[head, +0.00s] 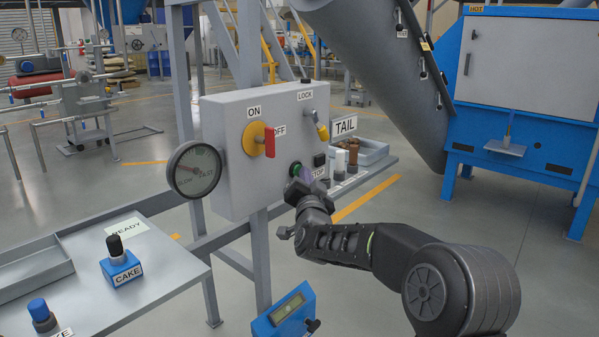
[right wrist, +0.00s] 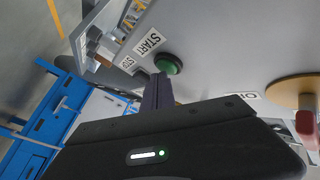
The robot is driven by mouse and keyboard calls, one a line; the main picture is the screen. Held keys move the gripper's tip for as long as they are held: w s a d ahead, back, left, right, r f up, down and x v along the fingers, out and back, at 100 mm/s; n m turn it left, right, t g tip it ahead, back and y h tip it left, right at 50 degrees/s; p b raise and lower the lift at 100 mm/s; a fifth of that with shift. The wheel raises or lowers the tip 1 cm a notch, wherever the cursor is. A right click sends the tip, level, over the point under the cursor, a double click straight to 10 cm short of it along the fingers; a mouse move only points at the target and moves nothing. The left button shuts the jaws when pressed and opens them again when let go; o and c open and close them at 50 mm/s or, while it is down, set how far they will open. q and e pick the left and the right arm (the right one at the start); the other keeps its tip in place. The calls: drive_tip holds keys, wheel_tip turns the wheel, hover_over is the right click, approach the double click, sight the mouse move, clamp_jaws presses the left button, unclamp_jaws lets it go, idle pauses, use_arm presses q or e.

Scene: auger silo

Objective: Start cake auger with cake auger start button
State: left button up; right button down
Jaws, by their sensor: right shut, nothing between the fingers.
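The green start button (head: 295,168) sits low on the right part of the grey control box (head: 235,140). In the right wrist view the green button (right wrist: 168,64) stands out beside a START label (right wrist: 150,42). My right gripper (head: 300,180) is shut and empty, with its fingertips right at the button in the head view. In the right wrist view the closed fingers (right wrist: 159,80) end at the button's edge; I cannot tell whether they touch it. My left gripper is out of view.
A TAIL sign (head: 344,126) and a shelf stand behind.

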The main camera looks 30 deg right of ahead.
drive_tip(key=shift+w+a, duration=0.1)
drive_tip(key=shift+w, duration=0.05)
idle(0.5)
drive_tip(key=shift+s+d+b, duration=0.3)
drive_tip(key=shift+s+b, duration=0.35)
drive_tip(key=shift+s, duration=0.35)
drive_tip(key=s+b, duration=0.1)
drive_tip(key=s+d+b, duration=0.1)
drive_tip(key=s, duration=0.1)
drive_tip(key=s+b, duration=0.1)
drive_tip(key=s, duration=0.1)
drive_tip(key=shift+d, duration=0.25)
drive_tip(key=shift+f, duration=0.1)
idle(0.3)
